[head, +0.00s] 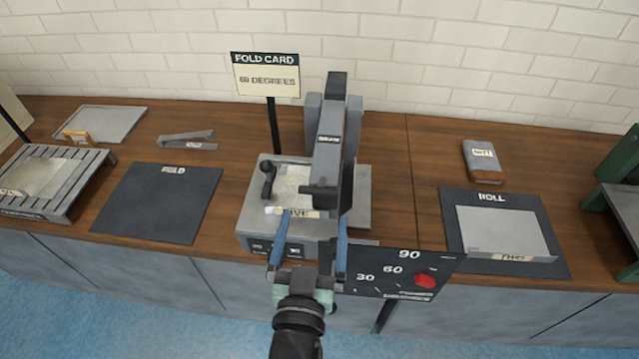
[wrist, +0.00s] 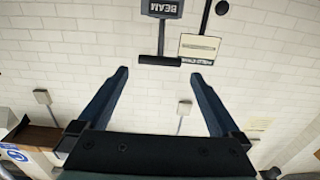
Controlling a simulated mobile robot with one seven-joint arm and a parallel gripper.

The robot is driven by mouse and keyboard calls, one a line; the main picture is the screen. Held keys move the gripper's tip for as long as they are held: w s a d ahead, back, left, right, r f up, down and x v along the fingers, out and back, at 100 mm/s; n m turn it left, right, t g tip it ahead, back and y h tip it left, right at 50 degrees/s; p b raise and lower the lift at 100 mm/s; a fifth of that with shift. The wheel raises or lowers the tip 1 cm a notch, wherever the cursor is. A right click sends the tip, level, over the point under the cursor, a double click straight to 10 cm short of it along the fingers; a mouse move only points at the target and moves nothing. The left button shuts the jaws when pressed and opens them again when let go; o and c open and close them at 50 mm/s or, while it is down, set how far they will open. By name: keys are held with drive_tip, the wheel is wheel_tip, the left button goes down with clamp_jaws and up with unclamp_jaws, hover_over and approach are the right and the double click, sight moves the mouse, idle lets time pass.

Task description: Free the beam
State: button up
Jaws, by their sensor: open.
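The grey beam (head: 329,165) stands raised and upright on the bending machine in the middle of the counter, with a dark handle bar (head: 319,191) near its lower front. The wrist view shows its upside-down BEAM label (wrist: 163,7) and the dark bar (wrist: 163,61) beyond my fingertips. A dark lever with a round knob (head: 267,165) stands at the left of the machine. A pale sheet tagged FIVE (head: 293,185) lies on the machine bed. My gripper (head: 313,217) is open and empty in front of the machine; its fingers (wrist: 160,75) are wide apart, and no contact shows.
A FOLD CARD sign (head: 266,75) reads 60 degrees behind the machine. An angle board (head: 385,272) with a red marker (head: 425,282) is at front right. Left is a dark mat (head: 160,205); right is a ROLL mat (head: 553,220) bearing a sheet.

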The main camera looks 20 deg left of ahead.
sight(318, 194)
drive_tip(key=p+x, duration=0.1)
drive_tip(key=x, duration=0.7)
drive_tip(key=shift+c, duration=0.2)
clamp_jaws()
